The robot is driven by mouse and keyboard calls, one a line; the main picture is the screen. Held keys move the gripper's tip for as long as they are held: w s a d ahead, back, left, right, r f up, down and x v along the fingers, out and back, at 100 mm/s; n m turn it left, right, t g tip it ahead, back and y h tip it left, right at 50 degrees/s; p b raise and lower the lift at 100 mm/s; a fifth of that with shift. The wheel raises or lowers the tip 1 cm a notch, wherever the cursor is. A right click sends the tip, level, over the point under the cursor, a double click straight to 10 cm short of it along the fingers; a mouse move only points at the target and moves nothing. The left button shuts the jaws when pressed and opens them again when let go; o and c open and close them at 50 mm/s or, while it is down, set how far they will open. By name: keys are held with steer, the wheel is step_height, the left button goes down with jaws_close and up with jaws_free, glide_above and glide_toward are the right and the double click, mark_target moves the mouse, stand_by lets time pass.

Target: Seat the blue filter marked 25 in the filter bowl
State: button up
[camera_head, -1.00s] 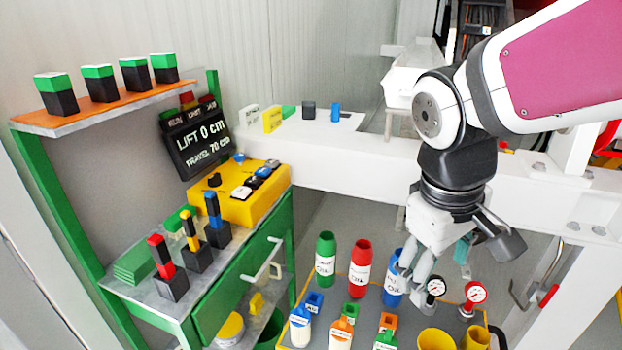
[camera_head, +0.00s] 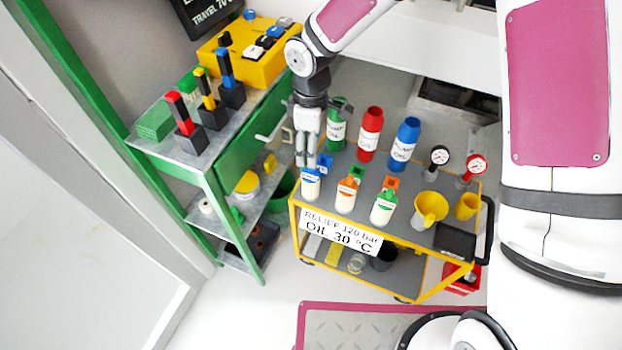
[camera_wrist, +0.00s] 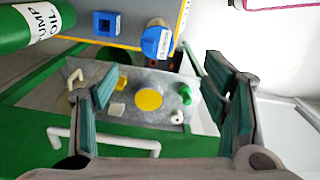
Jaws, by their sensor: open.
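A white cylinder with a blue top (camera_head: 311,184) stands at the front left of the yellow-edged cart, the likely blue filter; its marking is too small to read. It also shows in the wrist view (camera_wrist: 157,42), at the upper middle. My gripper (camera_head: 306,162) points down just behind and above it, beside the green oil bottle. In the wrist view my gripper (camera_wrist: 165,108) has its fingers wide apart with nothing held between them. The blue top lies beyond the fingertips. I cannot pick out the filter bowl for certain.
Green (camera_head: 336,125), red (camera_head: 370,134) and blue (camera_head: 404,144) oil bottles stand behind. Orange-topped (camera_head: 347,194) and green-topped (camera_head: 384,206) cylinders stand to the right, then yellow cups (camera_head: 430,208) and gauges. The green bench (camera_head: 235,150) is close on the left.

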mark_target(311, 173)
step_height(311, 173, down, 8)
steer(key=shift+a+r+b, duration=0.1)
steer(key=shift+a+b, duration=0.05)
steer(key=shift+b, duration=0.15)
steer(key=shift+w+f, duration=0.15)
steer(key=shift+f, duration=1.45)
steer(key=shift+w+f, duration=0.15)
steer(key=shift+f, duration=1.45)
steer(key=shift+c, duration=0.4)
steer(key=c, duration=1.4)
steer(key=shift+r, duration=0.15)
